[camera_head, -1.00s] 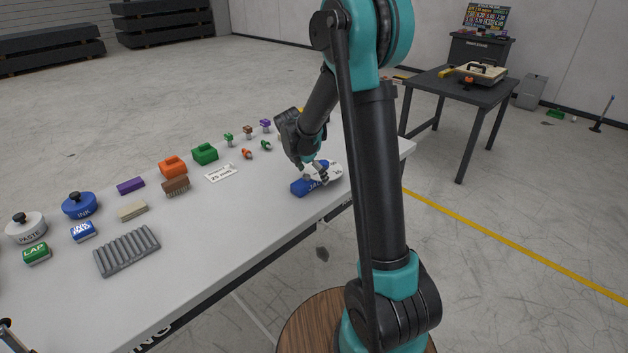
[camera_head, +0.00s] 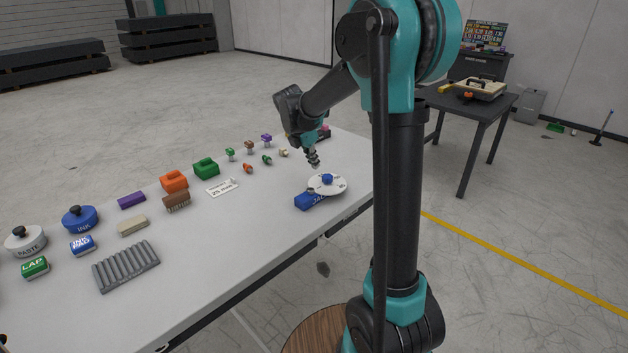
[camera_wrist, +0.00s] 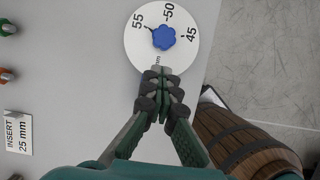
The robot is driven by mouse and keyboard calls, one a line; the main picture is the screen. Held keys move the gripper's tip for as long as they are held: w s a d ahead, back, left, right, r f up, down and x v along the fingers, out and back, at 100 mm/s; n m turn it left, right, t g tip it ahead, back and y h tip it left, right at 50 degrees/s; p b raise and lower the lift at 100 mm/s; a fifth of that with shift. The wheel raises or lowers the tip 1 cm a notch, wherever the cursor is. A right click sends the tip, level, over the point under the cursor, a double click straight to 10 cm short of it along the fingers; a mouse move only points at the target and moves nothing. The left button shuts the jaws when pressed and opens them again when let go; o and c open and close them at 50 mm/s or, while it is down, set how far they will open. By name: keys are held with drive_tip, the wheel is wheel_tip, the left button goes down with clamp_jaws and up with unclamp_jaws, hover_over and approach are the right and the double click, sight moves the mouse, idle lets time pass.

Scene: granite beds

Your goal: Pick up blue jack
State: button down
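The blue jack (camera_head: 308,201) is a blue block with part of its label showing, lying near the table's front right edge. A white dial disc (camera_head: 317,190) with a blue knob (camera_head: 327,178) sits on top of it.
A white insert card (camera_head: 221,187), an orange block (camera_head: 174,181), a green block (camera_head: 206,168) and several small coloured knobs stand left of the jack. A grey ribbed rack (camera_head: 127,266) lies farther left. The tabletop between rack and jack is clear. A dark side table (camera_head: 470,106) stands behind at right.

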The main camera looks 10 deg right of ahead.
wheel_tip(320, 180, up, 9)
idle(0.3)
drive_tip(key=c, duration=2.2)
unclamp_jaws()
drive_tip(key=shift+f, duration=0.1)
drive_tip(key=o, duration=1.7)
drive_tip(key=shift+o, duration=0.2)
